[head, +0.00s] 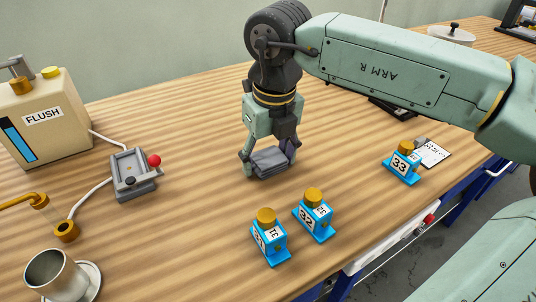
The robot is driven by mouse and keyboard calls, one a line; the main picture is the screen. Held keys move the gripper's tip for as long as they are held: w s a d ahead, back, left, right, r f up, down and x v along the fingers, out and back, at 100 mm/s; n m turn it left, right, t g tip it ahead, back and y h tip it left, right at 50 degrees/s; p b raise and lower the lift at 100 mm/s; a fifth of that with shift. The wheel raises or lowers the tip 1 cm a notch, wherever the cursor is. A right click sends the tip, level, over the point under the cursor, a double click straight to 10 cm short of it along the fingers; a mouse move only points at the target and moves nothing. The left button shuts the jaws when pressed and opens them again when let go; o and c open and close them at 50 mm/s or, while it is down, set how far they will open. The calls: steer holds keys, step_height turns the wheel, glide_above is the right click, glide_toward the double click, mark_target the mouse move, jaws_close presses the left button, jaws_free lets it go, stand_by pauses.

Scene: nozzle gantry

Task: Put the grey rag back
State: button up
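The grey rag (270,162) is a small folded, dark grey cloth near the middle of the wooden table. My gripper (268,160) points down over it, with one finger at each side of the rag. The fingers look shut on the rag's sides. The rag is at or just above the table top; I cannot tell whether it touches. The right part of the rag is partly hidden by a finger.
Blue blocks with brass caps, numbered 31 (270,238), 32 (314,216) and 33 (402,164), stand on the table (190,235). A grey tray with a red knob (133,173), a FLUSH tank (42,118) and a metal cup (56,275) are at left. Bare wood surrounds the rag.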

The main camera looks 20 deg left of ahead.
mark_target(272, 162)
steer(key=shift+o, duration=0.7)
steer(key=shift+r, duration=0.1)
steer(key=shift+r, duration=0.25)
step_height(272, 162, up, 12)
steer(key=d, duration=0.1)
steer(key=shift+s+f+b, duration=0.25)
steer(key=shift+s+b, duration=0.05)
steer(key=shift+s, duration=0.15)
steer(key=shift+d, duration=0.1)
